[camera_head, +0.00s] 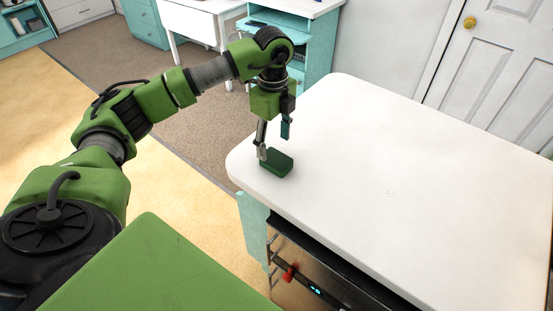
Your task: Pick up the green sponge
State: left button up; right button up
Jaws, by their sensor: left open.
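The green sponge (275,164) is a small dark green block lying on the white countertop (400,180), near its left rounded corner. My left gripper (274,143) points down just above the sponge. Its fingers are apart, so it is open. One fingertip reaches down at the sponge's left end; I cannot tell if it touches. The other finger is higher, above and to the right of the sponge. My right gripper is not in view.
The rest of the countertop is bare. An oven front (320,275) with a red knob sits below its near edge. A teal desk (319,50) stands behind, and a white door (500,75) is at the upper right.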

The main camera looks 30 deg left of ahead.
aim_at(274, 157)
pick_arm(q)
notch_tip(274, 157, down, 2)
jog(key=shift+s+f+p, duration=0.1)
jog(key=shift+f+p, duration=0.05)
jog(key=shift+p, duration=0.7)
notch_tip(274, 157, down, 2)
jog(key=shift+f+p, duration=0.2)
jog(key=shift+p, duration=0.1)
jog(key=shift+f, duration=0.4)
jog(key=c, duration=0.6)
jog(key=shift+c, duration=1.1)
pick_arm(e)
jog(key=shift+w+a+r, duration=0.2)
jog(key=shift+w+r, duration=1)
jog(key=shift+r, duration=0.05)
